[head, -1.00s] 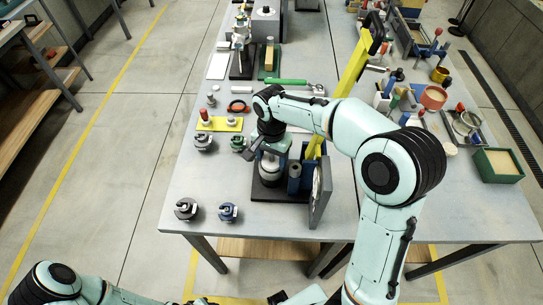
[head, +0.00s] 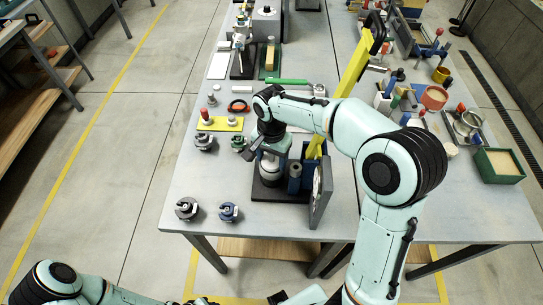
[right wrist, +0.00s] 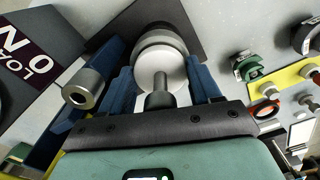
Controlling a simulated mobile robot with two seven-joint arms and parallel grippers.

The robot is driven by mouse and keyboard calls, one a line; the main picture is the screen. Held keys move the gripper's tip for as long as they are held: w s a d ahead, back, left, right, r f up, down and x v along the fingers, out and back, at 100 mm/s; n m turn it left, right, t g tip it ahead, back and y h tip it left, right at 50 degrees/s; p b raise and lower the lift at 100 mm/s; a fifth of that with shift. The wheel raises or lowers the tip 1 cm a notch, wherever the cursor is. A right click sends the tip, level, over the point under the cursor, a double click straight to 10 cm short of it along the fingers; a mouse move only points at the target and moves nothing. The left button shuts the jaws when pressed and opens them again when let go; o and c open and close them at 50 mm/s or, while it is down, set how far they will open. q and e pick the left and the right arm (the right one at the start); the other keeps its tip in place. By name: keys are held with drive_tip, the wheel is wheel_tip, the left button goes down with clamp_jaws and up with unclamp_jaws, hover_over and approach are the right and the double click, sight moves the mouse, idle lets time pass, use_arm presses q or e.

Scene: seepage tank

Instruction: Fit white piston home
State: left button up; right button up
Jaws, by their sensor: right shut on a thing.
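In the right wrist view the white piston (right wrist: 172,66) is a white disc with a grey stem (right wrist: 159,94). It lines up with the round mouth of a grey metal cylinder (right wrist: 160,38); I cannot tell how deep it sits. My right gripper (right wrist: 163,84) has blue fingers on either side of the piston and is shut on it. In the head view this gripper (head: 262,148) points down over the cylinder (head: 269,170), which stands upright on a dark base plate (head: 265,194).
A blue tube (head: 294,178) and an upright panel (head: 321,191) stand close right of the cylinder. A yellow beam (head: 355,66) leans behind. Dark (head: 187,208), blue (head: 228,211) and green (head: 239,143) clamp-like parts lie left.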

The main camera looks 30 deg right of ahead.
use_arm(q)
drive_tip(key=shift+s+f, duration=0.35)
use_arm(e)
drive_tip(key=shift+f, duration=0.55)
use_arm(q)
drive_tip(key=shift+w+r, duration=0.1)
use_arm(e)
drive_tip(key=shift+r, duration=0.1)
drive_tip(key=shift+r, duration=0.35)
use_arm(q)
drive_tip(key=shift+w+r, duration=0.3)
drive_tip(key=shift+r, duration=0.05)
use_arm(e)
drive_tip(key=shift+r, duration=0.15)
drive_tip(key=shift+r, duration=0.1)
drive_tip(key=shift+r+p, duration=0.4)
drive_tip(key=shift+r, duration=0.15)
drive_tip(key=shift+r+p, duration=0.9)
drive_tip(key=shift+r, duration=0.95)
use_arm(q)
drive_tip(key=w+r, duration=0.3)
drive_tip(key=shift+r, duration=0.1)
drive_tip(key=shift+s, duration=0.1)
